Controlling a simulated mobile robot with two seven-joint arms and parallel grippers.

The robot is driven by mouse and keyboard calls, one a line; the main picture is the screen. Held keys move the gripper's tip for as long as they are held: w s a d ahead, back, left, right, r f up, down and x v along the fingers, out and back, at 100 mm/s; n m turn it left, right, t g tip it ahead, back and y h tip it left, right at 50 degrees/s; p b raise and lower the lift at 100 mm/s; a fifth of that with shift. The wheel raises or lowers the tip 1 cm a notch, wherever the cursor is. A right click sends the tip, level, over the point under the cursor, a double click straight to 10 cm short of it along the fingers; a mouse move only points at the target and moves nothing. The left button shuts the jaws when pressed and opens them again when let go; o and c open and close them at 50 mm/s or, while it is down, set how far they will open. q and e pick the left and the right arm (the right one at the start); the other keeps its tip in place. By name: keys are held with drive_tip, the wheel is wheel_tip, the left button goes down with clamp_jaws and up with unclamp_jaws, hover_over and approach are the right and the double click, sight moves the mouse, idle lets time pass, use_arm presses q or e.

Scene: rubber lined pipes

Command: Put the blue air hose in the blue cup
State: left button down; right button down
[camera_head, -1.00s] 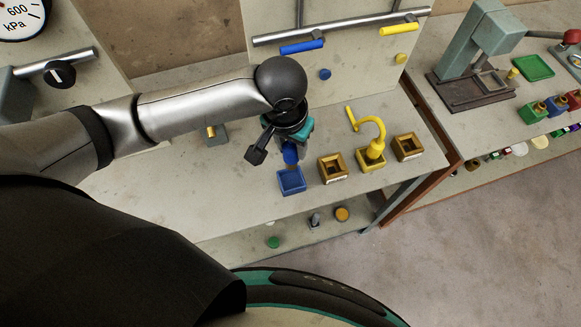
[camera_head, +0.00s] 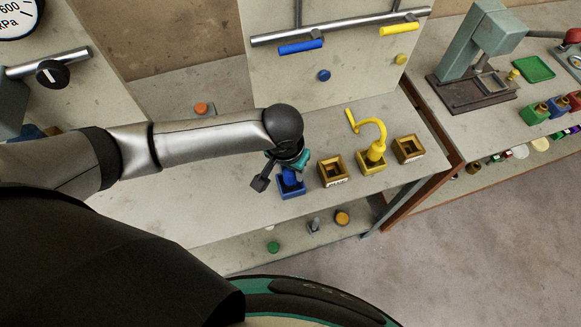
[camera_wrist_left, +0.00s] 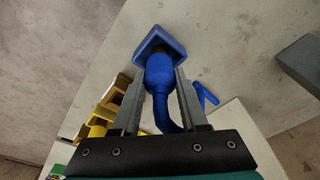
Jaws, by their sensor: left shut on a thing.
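My left gripper (camera_head: 288,168) is at the front of the bench, directly over the square blue cup (camera_head: 291,192). In the left wrist view the left gripper (camera_wrist_left: 158,90) is shut on the blue air hose (camera_wrist_left: 160,74), a thick blue piece with a curved thinner tail. The far end of the hose meets or enters the opening of the blue cup (camera_wrist_left: 157,41); how deep it sits is hidden. In the head view the hose (camera_head: 291,177) shows just above the cup, partly hidden by the gripper. My right gripper is not in view.
A brown cup (camera_head: 332,171) stands just right of the blue cup. A yellow cup (camera_head: 372,162) holds a curved yellow hose (camera_head: 375,138), and another brown cup (camera_head: 408,149) is beyond it. A back panel with blue (camera_head: 301,47) and yellow (camera_head: 399,29) handles stands behind.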

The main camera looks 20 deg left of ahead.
use_arm(q)
drive_tip(key=shift+c, duration=2.2)
unclamp_jaws()
wheel_tip(320, 180, up, 12)
drive_tip(key=s+p, duration=0.1)
drive_tip(key=p, duration=0.1)
drive_tip(key=shift+s+a, duration=0.15)
drive_tip(key=shift+s, duration=0.25)
